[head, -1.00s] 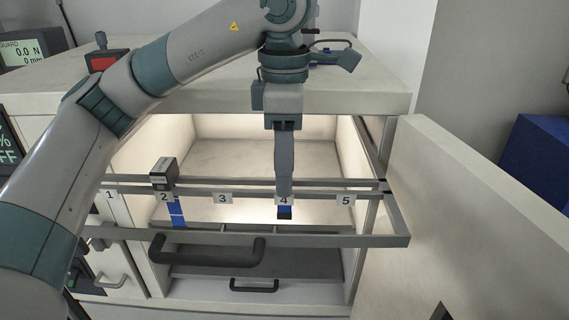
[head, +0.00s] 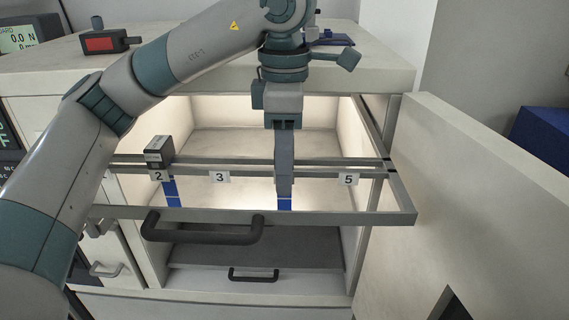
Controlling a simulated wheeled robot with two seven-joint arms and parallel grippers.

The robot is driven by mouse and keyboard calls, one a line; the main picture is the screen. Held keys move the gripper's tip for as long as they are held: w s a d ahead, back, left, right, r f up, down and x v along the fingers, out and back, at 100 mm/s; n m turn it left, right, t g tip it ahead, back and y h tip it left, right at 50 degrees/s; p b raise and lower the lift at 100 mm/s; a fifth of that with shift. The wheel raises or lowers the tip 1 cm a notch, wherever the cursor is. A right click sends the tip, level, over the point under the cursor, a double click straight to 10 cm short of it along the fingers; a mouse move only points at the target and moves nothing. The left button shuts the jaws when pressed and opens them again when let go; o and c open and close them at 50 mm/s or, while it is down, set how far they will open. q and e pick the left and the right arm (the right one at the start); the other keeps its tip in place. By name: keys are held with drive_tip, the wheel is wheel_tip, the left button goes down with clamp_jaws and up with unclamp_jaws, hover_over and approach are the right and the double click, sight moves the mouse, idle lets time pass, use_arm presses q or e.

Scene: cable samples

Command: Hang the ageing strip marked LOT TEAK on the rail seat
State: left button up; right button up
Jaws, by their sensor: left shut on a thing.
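My left gripper (head: 284,190) comes down from above at the rail (head: 250,170) of a pulled-out frame. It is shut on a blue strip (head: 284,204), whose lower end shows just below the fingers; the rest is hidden. No lot mark is readable on it. The gripper covers the place between seat labels 3 (head: 220,177) and 5 (head: 348,179). I cannot tell whether the strip touches the rail. Another blue strip (head: 172,193) hangs at label 2 (head: 158,176), beneath a dark block with a pale label (head: 158,151). My right gripper is not in view.
The frame's front bar (head: 340,217) with a dark handle (head: 200,232) crosses before the lit chamber (head: 215,125). An open door (head: 480,190) stands at right. The worktop (head: 375,70) is above; a red-faced device (head: 103,42) sits on it at left.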

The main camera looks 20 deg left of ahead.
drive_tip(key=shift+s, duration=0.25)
use_arm(q)
drive_tip(key=o, duration=1.2)
drive_tip(key=shift+r, duration=0.15)
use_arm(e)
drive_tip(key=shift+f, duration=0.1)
use_arm(q)
drive_tip(key=shift+r, duration=0.55)
wheel_tip(320, 180, up, 7)
drive_tip(key=shift+b, duration=0.6)
drive_tip(key=shift+r, duration=4.55)
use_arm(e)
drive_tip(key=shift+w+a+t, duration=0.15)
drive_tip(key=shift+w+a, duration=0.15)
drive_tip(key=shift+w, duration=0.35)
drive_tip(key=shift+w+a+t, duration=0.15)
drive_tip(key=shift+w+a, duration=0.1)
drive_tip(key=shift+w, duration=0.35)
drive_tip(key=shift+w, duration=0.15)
